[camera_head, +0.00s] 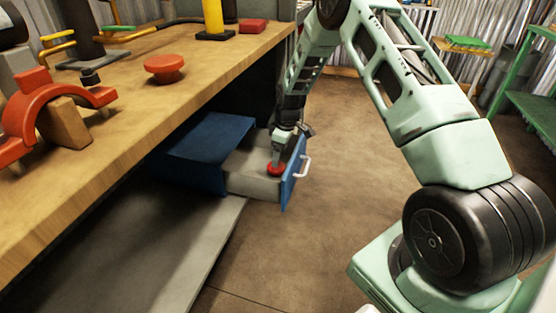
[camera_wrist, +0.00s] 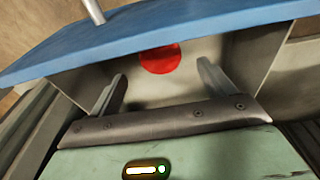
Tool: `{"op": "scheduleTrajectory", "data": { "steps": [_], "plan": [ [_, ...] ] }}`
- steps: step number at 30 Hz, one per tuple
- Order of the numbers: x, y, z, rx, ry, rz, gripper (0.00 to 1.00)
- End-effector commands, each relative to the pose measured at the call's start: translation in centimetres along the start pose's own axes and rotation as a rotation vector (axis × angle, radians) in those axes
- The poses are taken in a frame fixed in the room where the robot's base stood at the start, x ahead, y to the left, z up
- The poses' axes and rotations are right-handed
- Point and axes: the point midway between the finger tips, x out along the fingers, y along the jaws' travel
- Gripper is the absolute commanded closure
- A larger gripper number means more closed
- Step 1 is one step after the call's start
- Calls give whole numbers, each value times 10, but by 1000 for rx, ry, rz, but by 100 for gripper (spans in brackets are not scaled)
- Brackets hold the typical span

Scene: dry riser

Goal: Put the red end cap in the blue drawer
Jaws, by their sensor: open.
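The blue drawer (camera_head: 293,178) stands pulled out beneath the workbench, with a blue front, a pale handle and a grey inside. The red end cap (camera_head: 276,169) is inside it, close to the front panel. In the wrist view the cap (camera_wrist: 160,60) is a red disc just inside the blue front (camera_wrist: 150,30), whose edge may hide part of it. My gripper (camera_head: 277,158) reaches down into the drawer above the cap. In the wrist view its fingers (camera_wrist: 162,78) are spread and empty, with the cap just beyond their tips.
The wooden workbench (camera_head: 150,115) overhangs the drawer cabinet (camera_head: 210,140). On it are a round red piece (camera_head: 164,68), a red arched part (camera_head: 55,110), a red block (camera_head: 253,26) and a yellow post (camera_head: 213,18). The floor (camera_head: 345,130) right of the drawer is clear.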

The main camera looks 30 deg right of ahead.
Motion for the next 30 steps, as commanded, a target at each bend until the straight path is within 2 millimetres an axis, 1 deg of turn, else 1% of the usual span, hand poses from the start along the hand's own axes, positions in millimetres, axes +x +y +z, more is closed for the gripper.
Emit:
{"op": "scheduleTrajectory", "data": {
  "steps": [1,3,6,9,13,28,30],
  "plan": [
    [-14,1,-1,1,2,3,18],
    [-26,0,-1,0,1,2,18],
    [-39,0,0,-2,1,1,18],
    [-47,0,-1,-2,1,1,18],
    [-51,0,0,-1,0,0,18],
    [-51,0,0,-1,0,0,18],
    [-54,-2,-1,3,0,2,18]
  ]
}}
